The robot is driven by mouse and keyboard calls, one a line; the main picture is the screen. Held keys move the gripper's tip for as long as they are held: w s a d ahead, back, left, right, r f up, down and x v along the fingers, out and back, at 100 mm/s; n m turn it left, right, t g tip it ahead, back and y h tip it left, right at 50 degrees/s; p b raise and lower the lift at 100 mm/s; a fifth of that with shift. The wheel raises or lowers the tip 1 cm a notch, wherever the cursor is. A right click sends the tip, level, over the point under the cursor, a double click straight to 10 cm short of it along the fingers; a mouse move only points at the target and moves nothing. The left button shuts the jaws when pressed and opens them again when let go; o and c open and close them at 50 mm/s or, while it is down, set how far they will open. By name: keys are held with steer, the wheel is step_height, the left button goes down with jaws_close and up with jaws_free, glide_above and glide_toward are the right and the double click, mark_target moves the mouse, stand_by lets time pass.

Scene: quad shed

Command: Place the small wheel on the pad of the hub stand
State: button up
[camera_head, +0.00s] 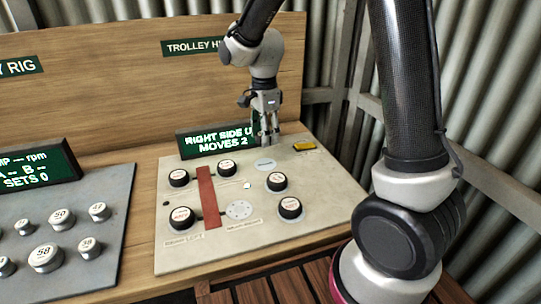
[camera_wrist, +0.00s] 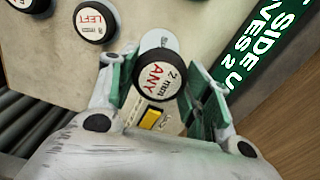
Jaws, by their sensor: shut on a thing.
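The wheel's white face reads "2 mm ANY". I cannot make the held wheel out clearly in the head view. A pale blue round pad (camera_head: 265,165) lies on the board just below and in front of my gripper. A white disc with small holes (camera_head: 240,209) sits nearer; I cannot tell which is the hub stand's pad.
Several black wheels with white faces stand on the board, among them one (camera_head: 277,181) at right and one (camera_head: 227,168) beside a red bar (camera_head: 208,196). A yellow block (camera_head: 304,147) lies at the back right. The display (camera_head: 217,141) and wooden back panel (camera_head: 130,80) stand behind.

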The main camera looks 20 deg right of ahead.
mark_target(265, 165)
step_height(265, 165, down, 8)
steer(key=shift+s+r, duration=0.1)
steer(key=shift+f, duration=0.2)
steer(key=o, duration=1)
steer(key=shift+o, duration=0.2)
